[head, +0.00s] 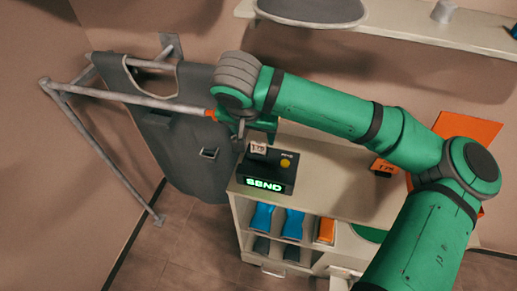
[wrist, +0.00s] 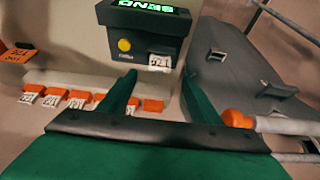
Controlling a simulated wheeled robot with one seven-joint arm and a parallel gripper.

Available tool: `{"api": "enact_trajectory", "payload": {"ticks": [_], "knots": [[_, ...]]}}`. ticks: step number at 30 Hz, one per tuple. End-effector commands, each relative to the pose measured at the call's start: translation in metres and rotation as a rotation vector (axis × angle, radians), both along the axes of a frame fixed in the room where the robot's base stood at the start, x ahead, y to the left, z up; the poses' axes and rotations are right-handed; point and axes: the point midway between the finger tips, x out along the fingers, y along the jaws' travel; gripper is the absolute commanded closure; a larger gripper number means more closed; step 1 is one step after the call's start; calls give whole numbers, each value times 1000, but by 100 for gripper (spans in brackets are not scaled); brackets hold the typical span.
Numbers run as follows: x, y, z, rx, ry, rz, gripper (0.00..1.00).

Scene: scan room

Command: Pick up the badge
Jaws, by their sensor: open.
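A small badge with a white numbered label (wrist: 160,62) sits at the black reader box (wrist: 140,30), beside its yellow button. In the head view this badge (head: 259,148) is at the back of the box (head: 266,180), whose green display faces front. My gripper (wrist: 158,76) is open and empty, its two green fingers apart with the badge just beyond their tips; contact cannot be told. In the head view my gripper (head: 246,128) is above the back of the box. Another badge, orange with a label (head: 384,167), lies further right on the counter.
The wrist view shows several orange tags with white labels (wrist: 76,99) along a pale ledge (wrist: 60,78). A grey apron (head: 185,140) hangs on a metal rack (head: 150,98) left of the counter (head: 335,185).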

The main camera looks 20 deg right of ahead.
Motion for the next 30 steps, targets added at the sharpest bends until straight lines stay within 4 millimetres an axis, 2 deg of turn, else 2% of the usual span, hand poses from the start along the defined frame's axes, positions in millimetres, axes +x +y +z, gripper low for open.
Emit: {"api": "enact_trajectory", "payload": {"ticks": [8,18,26,27,30], "knots": [[6,-5,-18,1,0,-2,42],[19,-17,-56,1,-2,-4,42],[20,-16,-60,1,-2,0,42],[21,-16,-60,1,-2,1,45],[21,-15,-60,1,-2,2,68]]}}
